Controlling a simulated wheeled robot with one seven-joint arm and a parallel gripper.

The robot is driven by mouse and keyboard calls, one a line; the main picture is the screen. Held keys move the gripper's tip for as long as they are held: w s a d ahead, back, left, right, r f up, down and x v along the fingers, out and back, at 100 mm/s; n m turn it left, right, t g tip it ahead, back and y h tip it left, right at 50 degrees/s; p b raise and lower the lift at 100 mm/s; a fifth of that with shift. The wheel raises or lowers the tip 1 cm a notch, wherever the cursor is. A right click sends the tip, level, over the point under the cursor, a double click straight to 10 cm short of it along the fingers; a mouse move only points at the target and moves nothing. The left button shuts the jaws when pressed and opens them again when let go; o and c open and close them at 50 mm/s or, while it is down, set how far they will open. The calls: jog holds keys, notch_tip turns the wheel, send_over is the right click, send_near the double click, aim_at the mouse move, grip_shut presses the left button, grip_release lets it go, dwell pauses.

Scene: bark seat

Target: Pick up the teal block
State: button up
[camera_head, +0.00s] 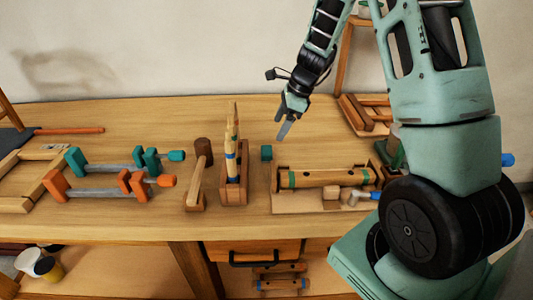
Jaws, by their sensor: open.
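The teal block (266,153) is small and sits on the wooden workbench, just right of the rack of upright tools. My gripper (284,130) hangs above and slightly right of the block, pointing down, apart from it and empty. It is open, though its fingers overlap in this view and the gap is hard to see. The block is fully visible and nothing covers it.
The tool rack (233,190) and a wooden mallet (199,172) stand left of the block. Teal and orange clamps (110,184) lie further left. A wooden roller-like piece (322,178) lies to the right. The bench (165,115) is clear behind the block.

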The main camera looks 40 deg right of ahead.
aim_at(268, 150)
jog(key=x, duration=0.9)
jog(key=shift+a+f+p, duration=0.15)
jog(key=shift+f+p, duration=0.15)
jog(key=shift+f, duration=0.1)
jog(key=shift+s, duration=0.1)
jog(key=c, duration=1.1)
